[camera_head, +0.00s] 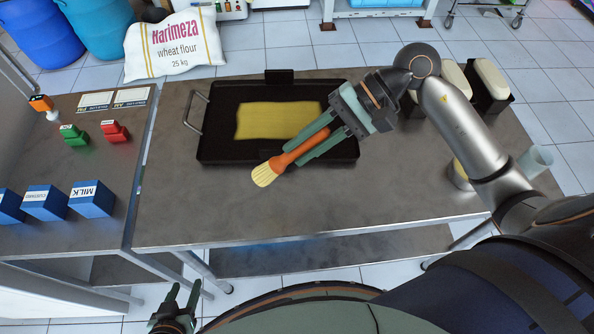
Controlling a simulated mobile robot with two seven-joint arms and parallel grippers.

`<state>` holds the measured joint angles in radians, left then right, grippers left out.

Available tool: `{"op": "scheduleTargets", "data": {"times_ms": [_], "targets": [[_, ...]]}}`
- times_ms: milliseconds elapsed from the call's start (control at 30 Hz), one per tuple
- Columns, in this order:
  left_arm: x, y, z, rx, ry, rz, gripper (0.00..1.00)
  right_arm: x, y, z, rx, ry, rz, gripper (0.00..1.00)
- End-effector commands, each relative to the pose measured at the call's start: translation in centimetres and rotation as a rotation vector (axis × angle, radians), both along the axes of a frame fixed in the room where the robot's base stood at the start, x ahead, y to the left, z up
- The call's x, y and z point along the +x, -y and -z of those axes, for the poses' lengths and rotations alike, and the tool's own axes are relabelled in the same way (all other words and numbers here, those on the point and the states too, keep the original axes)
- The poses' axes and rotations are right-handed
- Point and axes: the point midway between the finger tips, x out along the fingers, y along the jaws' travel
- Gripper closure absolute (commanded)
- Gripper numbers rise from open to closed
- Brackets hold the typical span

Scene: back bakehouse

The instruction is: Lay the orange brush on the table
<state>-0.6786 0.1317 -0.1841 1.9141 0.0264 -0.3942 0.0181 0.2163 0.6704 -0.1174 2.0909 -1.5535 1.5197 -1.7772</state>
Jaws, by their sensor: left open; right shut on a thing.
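The orange brush (301,149) has an orange handle and pale yellow bristles. My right gripper (304,152) is shut on its handle, with the bristles pointing to the lower left. The brush is over the front edge of a dark tray; I cannot tell how high above the table it is. The metal table (200,215) is below, its front part bare. My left gripper (181,297) is open and empty at the bottom left, in front of the table and apart from it.
The black tray (222,150) holds a flat yellow sheet (262,120). Pale loaf-like pieces in dark tins (489,78) stand at the table's right, near a clear cup (536,161). A left side table holds blue boxes (92,198), a green stamp (74,136) and a red stamp (114,131).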

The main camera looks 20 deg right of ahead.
Motion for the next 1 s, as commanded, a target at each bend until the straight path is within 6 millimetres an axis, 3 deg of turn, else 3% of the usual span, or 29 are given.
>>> {"op": "scheduleTargets", "data": {"times_ms": [33, 200, 400, 667, 1000], "targets": [[0.0, 0.0, 0.6, 0.000, 0.000, 0.000, 0.50, -0.1, -0.4, 1.3, 0.069, -0.059, 0.057, 1.00], [0.0, 0.0, 1.6, 0.000, 0.000, 0.000, 0.50, 0.0, -0.9, 4.2, 0.277, -0.194, 0.241, 1.00], [0.0, 0.0, 2.1, 0.000, 0.000, 0.000, 0.50, -0.1, -1.0, 6.2, 0.409, -0.246, 0.348, 1.00], [0.0, 0.1, 2.7, 0.000, -0.003, 0.001, 0.50, -0.1, -1.0, 7.8, 0.435, -0.250, 0.368, 1.00], [0.1, 1.0, 3.6, -0.011, -0.009, 0.016, 0.50, -0.1, -1.0, 11.3, 0.433, -0.249, 0.366, 1.00]]}}
